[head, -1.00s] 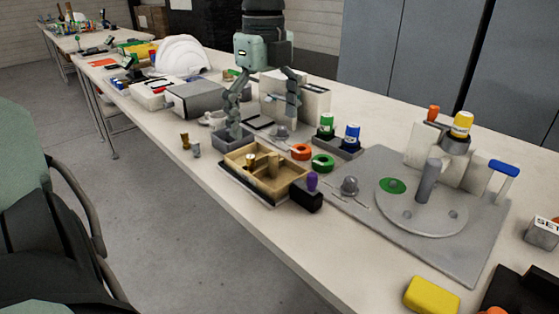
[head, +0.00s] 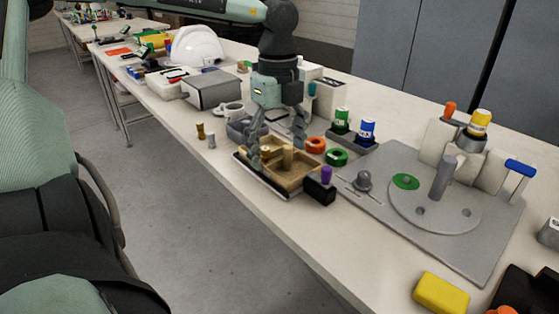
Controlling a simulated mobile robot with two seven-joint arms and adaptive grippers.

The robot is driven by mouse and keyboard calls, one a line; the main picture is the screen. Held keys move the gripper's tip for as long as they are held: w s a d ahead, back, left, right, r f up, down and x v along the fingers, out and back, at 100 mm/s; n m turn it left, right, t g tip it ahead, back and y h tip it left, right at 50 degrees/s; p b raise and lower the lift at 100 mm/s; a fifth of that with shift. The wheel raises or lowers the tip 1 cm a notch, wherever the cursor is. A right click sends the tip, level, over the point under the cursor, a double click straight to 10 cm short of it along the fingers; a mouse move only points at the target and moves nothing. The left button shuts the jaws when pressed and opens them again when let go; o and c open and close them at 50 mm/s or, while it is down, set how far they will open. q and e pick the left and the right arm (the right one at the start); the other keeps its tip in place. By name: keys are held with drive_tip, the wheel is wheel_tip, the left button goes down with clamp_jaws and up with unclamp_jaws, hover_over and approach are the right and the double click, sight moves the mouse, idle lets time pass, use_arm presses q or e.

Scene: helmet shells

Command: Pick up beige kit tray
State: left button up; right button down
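The beige kit tray (head: 291,182) sits on a dark-edged base near the front edge of the long table, in the middle of the head view. It is an open, divided box with a few tan and brass-coloured pieces standing in it. My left gripper (head: 277,150) points down over the tray with its fingers spread wide. One finger is at the tray's left side and the other is at its back side. I cannot tell whether either finger touches the tray. My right gripper is not in view.
A black block with a purple knob (head: 326,175) stands close to the tray's right. Orange (head: 315,145) and green (head: 337,157) rings lie behind it. A grey-blue bin (head: 240,130) is behind left. A grey fixture plate (head: 385,215) fills the right. Two small pegs stand left.

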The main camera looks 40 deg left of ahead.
use_arm(q)
drive_tip(key=c, duration=0.6)
drive_tip(key=shift+r, duration=0.1)
